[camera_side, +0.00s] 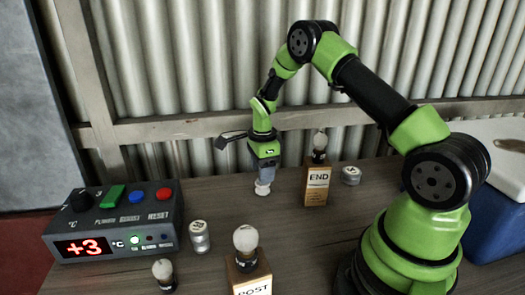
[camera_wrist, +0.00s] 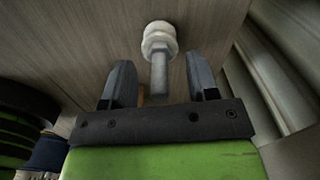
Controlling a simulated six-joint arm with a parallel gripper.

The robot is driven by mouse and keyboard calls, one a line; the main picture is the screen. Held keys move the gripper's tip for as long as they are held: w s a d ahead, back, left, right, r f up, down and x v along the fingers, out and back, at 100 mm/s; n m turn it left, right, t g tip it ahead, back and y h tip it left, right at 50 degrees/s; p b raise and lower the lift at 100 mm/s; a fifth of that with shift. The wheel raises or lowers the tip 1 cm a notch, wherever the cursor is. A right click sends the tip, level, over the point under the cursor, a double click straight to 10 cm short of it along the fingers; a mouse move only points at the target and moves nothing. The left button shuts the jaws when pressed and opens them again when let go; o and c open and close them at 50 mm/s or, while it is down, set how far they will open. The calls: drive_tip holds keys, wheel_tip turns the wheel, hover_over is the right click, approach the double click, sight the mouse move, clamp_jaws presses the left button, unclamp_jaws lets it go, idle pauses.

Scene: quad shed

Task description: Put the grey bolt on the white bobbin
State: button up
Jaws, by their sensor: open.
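The white bobbin (camera_side: 262,188) stands on the table under my gripper (camera_side: 263,170) in the side view. In the wrist view the white bobbin (camera_wrist: 159,30) is beyond the fingertips. The grey bolt (camera_wrist: 159,72) rises from the bobbin, with its hex head at the bobbin end and its shank toward the wrist camera. My gripper (camera_wrist: 159,62) is open, one finger on each side of the bolt, with visible gaps. In the side view the fingers hide the bolt.
A wooden block marked END (camera_side: 316,186) stands right of my gripper, near a small grey can (camera_side: 351,175). A block marked POST (camera_side: 248,277) stands in front. Left are another can (camera_side: 199,237), a small round-topped item (camera_side: 163,270) and a control box (camera_side: 115,222). A corrugated wall rises behind.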

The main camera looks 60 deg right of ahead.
wheel_tip(320, 180, up, 11)
drive_tip(key=shift+f, duration=0.2)
drive_tip(key=s+a+r+n+t, duration=0.25)
drive_tip(key=a+r+n, duration=0.35)
drive_tip(key=r, duration=0.3)
drive_tip(key=s+a+r+n+t+y, duration=0.1)
drive_tip(key=s+a+r+n+t, duration=0.1)
drive_tip(key=s+a+n, duration=0.3)
drive_tip(key=s+a+r+n+t+y, duration=0.1)
drive_tip(key=s+a+r+n, duration=0.3)
drive_tip(key=s+n, duration=0.6)
drive_tip(key=s+a+t, duration=0.1)
drive_tip(key=s, duration=0.2)
drive_tip(key=shift+r+t, duration=0.3)
drive_tip(key=shift+t, duration=0.05)
